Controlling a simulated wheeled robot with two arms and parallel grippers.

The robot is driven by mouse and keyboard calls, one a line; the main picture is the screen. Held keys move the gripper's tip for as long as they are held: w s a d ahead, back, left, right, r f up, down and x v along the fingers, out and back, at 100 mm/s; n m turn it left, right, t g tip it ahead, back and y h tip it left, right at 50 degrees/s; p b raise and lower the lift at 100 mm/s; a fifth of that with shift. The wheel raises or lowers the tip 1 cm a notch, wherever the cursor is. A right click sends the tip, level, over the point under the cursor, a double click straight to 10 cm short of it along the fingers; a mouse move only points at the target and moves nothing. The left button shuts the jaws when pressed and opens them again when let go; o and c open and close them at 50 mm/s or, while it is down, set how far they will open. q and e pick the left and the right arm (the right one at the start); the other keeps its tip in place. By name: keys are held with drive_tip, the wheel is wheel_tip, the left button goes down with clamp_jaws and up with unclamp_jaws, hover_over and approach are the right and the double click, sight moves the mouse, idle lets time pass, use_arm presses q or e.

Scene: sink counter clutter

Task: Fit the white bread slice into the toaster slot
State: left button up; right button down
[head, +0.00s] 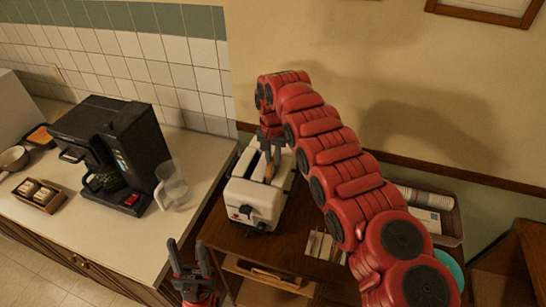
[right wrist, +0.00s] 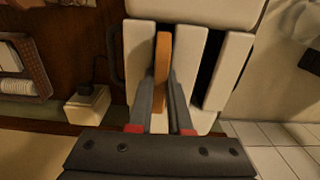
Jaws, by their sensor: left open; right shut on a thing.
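The white toaster (head: 256,201) stands on the brown wooden cart. Its top with long slots also shows in the right wrist view (right wrist: 229,72). My right gripper (head: 270,152) is above the toaster, shut on the bread slice (head: 269,172). In the right wrist view the slice (right wrist: 162,68) is edge-on, brownish, between my fingers (right wrist: 163,112) and lined up with the left slot. How deep it sits in the slot I cannot tell. The other slot is dark and looks empty. My left gripper (head: 188,268) is open and empty, low in front of the counter.
A black coffee machine (head: 115,155) and a clear jug (head: 172,184) stand on the counter (head: 100,240) left of the toaster. A small white-topped block (right wrist: 88,104) is beside the toaster.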

drive_tip(key=shift+w+a+f, duration=0.1)
drive_tip(key=shift+w+f, duration=0.05)
drive_tip(key=shift+f, duration=0.05)
drive_tip(key=shift+s+f+b, duration=0.35)
drive_tip(key=shift+f+b, duration=0.15)
drive_tip(key=shift+b, duration=0.15)
drive_tip(key=c, duration=0.8)
unclamp_jaws()
drive_tip(key=shift+s+f, duration=0.1)
drive_tip(key=shift+s, duration=0.05)
drive_tip(key=shift+c, duration=0.2)
drive_tip(key=shift+r+p, duration=0.25)
drive_tip(key=shift+p, duration=0.1)
drive_tip(key=shift+r, duration=0.35)
drive_tip(key=shift+w+r+b, duration=0.35)
drive_tip(key=shift+r+b, duration=0.2)
wheel_tip(320, 180, up, 4)
drive_tip(key=shift+w+f+b, duration=0.1)
drive_tip(key=shift+b, duration=0.35)
wheel_tip(320, 180, up, 7)
drive_tip(key=p, duration=0.6)
drive_tip(key=shift+r, duration=0.2)
